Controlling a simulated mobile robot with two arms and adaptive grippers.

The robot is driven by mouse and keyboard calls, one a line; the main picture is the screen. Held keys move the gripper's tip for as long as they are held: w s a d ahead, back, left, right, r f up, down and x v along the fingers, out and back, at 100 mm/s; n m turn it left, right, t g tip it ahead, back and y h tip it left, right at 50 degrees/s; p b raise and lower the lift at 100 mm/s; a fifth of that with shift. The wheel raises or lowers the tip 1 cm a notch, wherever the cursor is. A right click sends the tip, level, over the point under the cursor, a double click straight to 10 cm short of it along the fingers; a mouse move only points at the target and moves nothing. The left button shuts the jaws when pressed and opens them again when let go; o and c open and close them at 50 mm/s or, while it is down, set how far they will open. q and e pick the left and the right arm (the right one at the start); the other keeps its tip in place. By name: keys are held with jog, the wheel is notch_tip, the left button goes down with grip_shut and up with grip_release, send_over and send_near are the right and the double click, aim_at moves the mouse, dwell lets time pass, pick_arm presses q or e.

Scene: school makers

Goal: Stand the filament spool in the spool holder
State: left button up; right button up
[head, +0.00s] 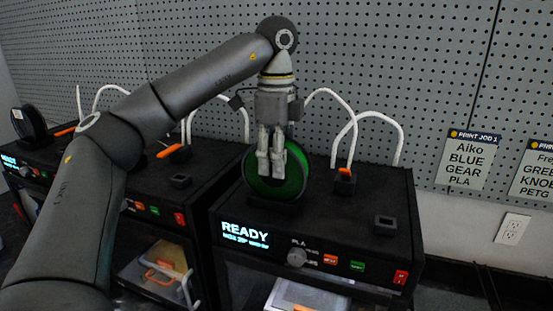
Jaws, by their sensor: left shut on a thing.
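The filament spool (293,184) is green with a dark rim. It is upright on top of the right-hand printer (340,215), at the left part of its top. My left gripper (271,174) points straight down in front of the spool's face and is shut on its upper part. The spool holder (272,208) shows as a dark base low around the spool, mostly hidden by it. The spool's lower edge is at the holder; I cannot tell whether it rests fully in it. My right gripper is out of view.
An orange-handled tool (345,174) stands in a small block behind right of the spool. A small black block (385,222) sits at the printer's right. White tubes (353,125) arch behind. A second printer (130,195) with a black spool (28,124) stands left. A pegboard wall closes the back.

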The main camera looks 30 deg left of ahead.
pick_arm(q)
jog(key=shift+d, duration=0.1)
jog(key=shift+s+f, duration=0.1)
jog(key=shift+f, duration=0.05)
jog(key=o, duration=1.2)
jog(key=shift+o, duration=0.2)
jog(key=shift+r, duration=0.35)
notch_tip(320, 180, up, 12)
jog(key=p, duration=0.3)
jog(key=shift+f, duration=0.1)
